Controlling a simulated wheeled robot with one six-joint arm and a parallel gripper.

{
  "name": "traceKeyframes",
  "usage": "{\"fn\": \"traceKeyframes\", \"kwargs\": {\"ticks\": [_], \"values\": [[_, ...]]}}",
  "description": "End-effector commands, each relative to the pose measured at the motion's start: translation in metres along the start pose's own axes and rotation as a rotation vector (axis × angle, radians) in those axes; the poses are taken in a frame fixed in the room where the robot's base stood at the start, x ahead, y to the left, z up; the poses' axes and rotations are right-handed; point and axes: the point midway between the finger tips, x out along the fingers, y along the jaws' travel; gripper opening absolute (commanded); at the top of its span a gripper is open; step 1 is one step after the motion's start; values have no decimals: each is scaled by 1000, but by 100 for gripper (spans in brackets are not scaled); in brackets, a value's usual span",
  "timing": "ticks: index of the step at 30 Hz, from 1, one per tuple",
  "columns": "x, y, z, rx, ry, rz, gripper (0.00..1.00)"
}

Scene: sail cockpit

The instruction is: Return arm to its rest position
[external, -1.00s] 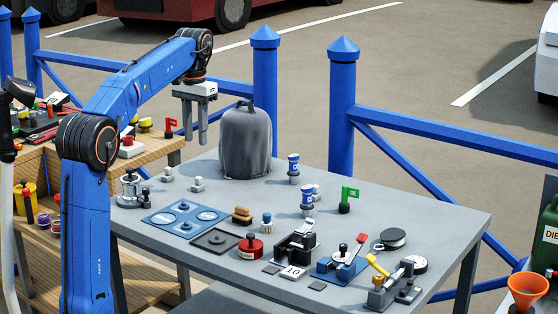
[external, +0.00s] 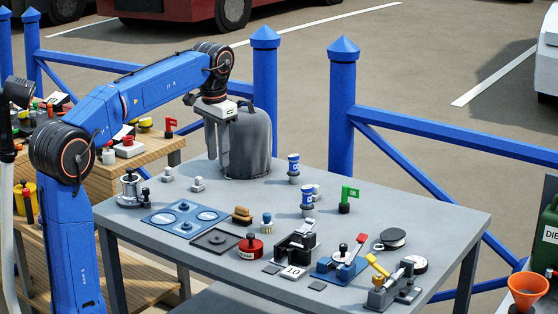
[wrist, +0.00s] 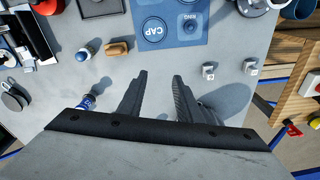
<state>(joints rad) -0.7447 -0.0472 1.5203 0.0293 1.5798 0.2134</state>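My gripper (external: 216,150) hangs above the grey table (external: 155,232), pointing down, in front of a grey rounded cover (external: 255,145) with a top handle. In the wrist view its two dark fingers (wrist: 158,78) stand apart with only bare table seen between them. The gripper is open and holds nothing. In the external view its lower fingers blend with the grey cover, so I cannot tell whether they touch it. My blue arm is raised and bent over the table's left side.
A wooden bench (external: 150,158) is at left. Blue railings (external: 455,138) run behind.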

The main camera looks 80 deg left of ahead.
Motion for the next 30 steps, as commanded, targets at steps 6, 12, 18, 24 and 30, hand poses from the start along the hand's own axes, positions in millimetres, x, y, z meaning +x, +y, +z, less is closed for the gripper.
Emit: {"fn": "traceKeyframes", "kwargs": {"ticks": [6, 12, 18, 24, 30], "values": [[9, 80, 39, 171, 62, -15, 32], [23, 139, 82, 322, 121, -20, 32], [42, 185, 131, 473, 183, -21, 32], [67, 221, 183, 626, 249, -13, 32], [97, 245, 235, 775, 315, 1, 32]]}}
